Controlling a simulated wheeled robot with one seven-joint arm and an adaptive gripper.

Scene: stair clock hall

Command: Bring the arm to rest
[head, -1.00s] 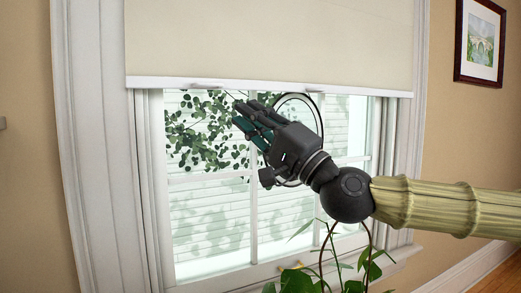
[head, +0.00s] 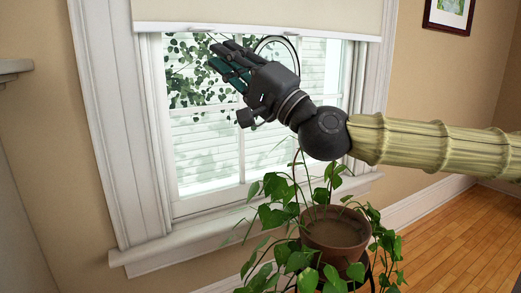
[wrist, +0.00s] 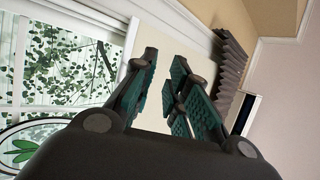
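My gripper (head: 226,62) is raised in front of the window, near the lower edge of the blind, in the head view. Its dark fingers with teal pads point up and to the left. In the wrist view my gripper (wrist: 165,75) has its fingers apart, with a gap between them and nothing held. My arm stretches in from the right side of the head view.
A window (head: 205,150) with a pale blind (head: 255,12) lies behind my gripper. A potted plant (head: 335,232) with trailing leaves stands below my arm. A framed picture (head: 449,14) hangs at upper right. Bare wooden floor (head: 450,235) shows at lower right.

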